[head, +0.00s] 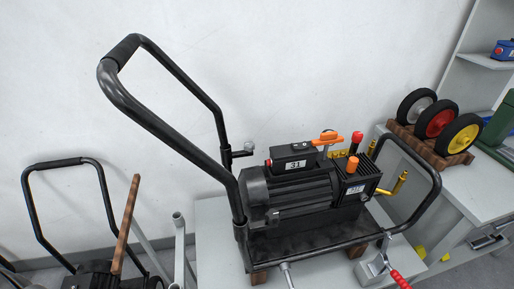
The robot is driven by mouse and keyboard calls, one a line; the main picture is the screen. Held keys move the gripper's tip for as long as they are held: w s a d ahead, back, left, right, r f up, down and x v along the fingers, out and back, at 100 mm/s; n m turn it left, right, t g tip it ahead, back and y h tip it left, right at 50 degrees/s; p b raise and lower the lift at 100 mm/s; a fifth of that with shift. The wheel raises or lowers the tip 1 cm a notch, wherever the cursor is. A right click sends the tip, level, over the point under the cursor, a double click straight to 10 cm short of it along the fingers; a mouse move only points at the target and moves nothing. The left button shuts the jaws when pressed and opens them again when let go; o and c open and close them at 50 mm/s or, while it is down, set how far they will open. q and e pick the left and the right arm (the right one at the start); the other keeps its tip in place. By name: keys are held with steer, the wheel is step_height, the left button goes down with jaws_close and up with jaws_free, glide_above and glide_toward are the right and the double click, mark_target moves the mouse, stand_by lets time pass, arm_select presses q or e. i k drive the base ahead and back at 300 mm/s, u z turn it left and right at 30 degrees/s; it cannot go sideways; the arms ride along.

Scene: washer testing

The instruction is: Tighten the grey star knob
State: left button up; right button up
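A black-framed machine with a motor and pump (295,192) stands on a light grey table. Its tall black push handle (160,128) rises up and to the left. A small grey knob (248,147) sticks out to the right of the handle's far leg, near its lower end. It is too small to tell whether it is star-shaped or how tight it is. A grey rod (287,274) shows at the near leg side, below the frame. Neither of my grippers is in view.
The grey table (215,240) has a red-handled clamp (398,279) at its front right. Several wheels (436,119) stand in a wooden rack at right. A second black handle (65,162) and a wooden stick (126,224) are at lower left. A white wall is behind.

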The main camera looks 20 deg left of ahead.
mark_target(248, 146)
steer(key=z, duration=0.5)
steer(key=k, duration=1.2)
steer(key=z, duration=1.05)
steer(key=i, duration=1.85)
steer(key=u, duration=1.05)
steer(key=i, duration=0.75)
steer(key=u, duration=0.9)
